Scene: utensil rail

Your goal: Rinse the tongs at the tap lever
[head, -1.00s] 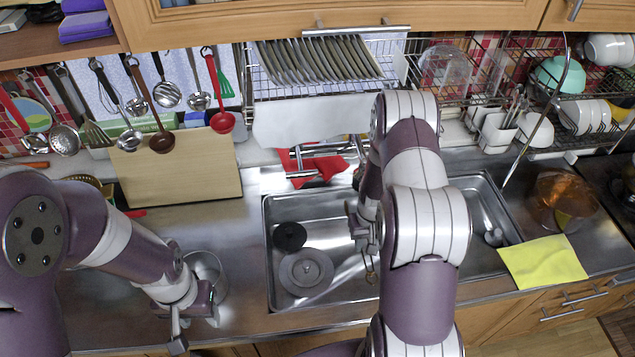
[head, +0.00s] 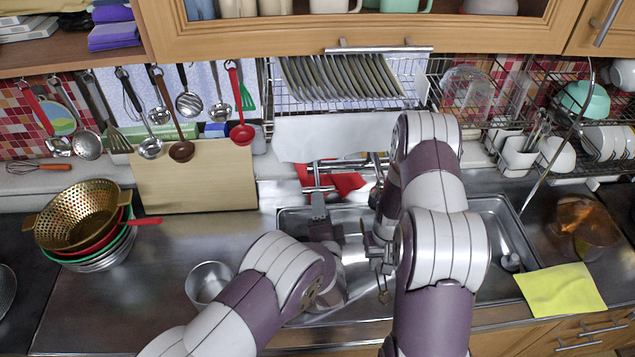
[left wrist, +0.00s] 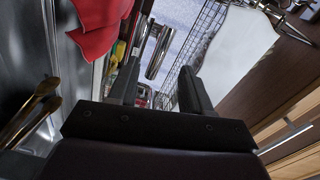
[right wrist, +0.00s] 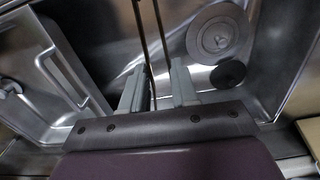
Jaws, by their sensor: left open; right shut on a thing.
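The tap (head: 345,164) stands behind the sink (head: 490,290), and its chrome bars also show in the left wrist view (left wrist: 160,52). My left gripper (head: 318,200) is open and points at the tap, with the bars seen between and beyond its fingers (left wrist: 158,88). I cannot tell whether it touches them. My right gripper (head: 380,258) is shut on the tongs (head: 383,288) over the sink. The tongs' two thin arms run out from its fingers (right wrist: 158,92) in the right wrist view (right wrist: 148,40). Brownish tong ends show in the left wrist view (left wrist: 28,115).
A red cloth (head: 347,183) lies by the tap. A metal pot (head: 208,280) and stacked colanders (head: 75,215) stand left of the sink. A cutting board (head: 195,180) leans below hanging utensils. A yellow cloth (head: 560,290) lies right. A drain disc (right wrist: 218,38) is in the sink.

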